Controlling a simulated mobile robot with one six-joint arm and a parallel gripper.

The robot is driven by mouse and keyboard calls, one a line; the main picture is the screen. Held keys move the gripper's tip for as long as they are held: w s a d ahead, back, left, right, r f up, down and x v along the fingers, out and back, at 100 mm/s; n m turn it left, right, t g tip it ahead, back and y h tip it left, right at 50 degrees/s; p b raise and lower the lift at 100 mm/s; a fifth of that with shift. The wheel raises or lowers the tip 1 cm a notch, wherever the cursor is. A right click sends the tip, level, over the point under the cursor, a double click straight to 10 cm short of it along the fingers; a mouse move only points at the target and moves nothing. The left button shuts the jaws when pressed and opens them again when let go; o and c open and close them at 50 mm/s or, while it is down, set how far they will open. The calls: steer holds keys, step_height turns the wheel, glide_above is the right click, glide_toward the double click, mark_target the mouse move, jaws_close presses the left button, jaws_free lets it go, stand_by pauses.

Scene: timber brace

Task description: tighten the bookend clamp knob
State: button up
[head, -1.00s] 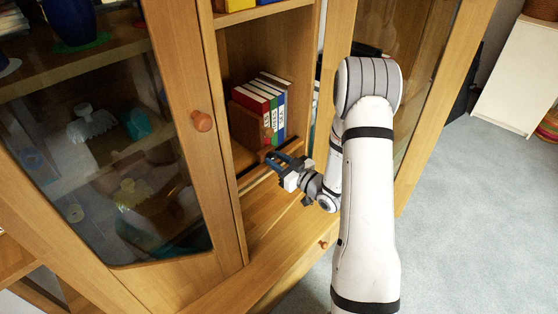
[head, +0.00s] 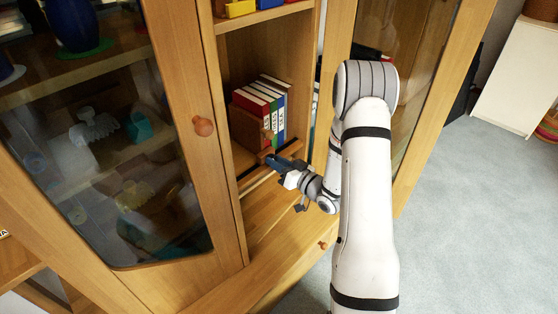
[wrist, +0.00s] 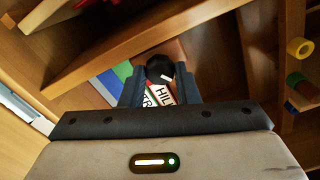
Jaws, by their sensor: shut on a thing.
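The clamp knob (wrist: 158,67) is a dark round knob with a white mark, seen in the wrist view between my fingertips. My gripper (head: 273,160) is shut on it, at the front of the bookshelf; its fingers also show in the wrist view (wrist: 160,86). The brown wooden bookend (head: 245,128) stands upright on the left of the books on the shelf. In the head view I cannot make out the knob at my fingertips.
Red, blue and green books (head: 270,100) stand beside the bookend inside the wooden cabinet. A glass door with a round wooden knob (head: 203,126) is at the left. The shelf above holds a yellow box (head: 240,8). Grey floor (head: 480,210) lies open at the right.

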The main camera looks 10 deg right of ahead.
steer(key=shift+m+p, duration=0.4)
steer(key=shift+m, duration=0.9)
steer(key=o, duration=1)
steer(key=shift+c, duration=0.2)
steer(key=shift+m, duration=0.3)
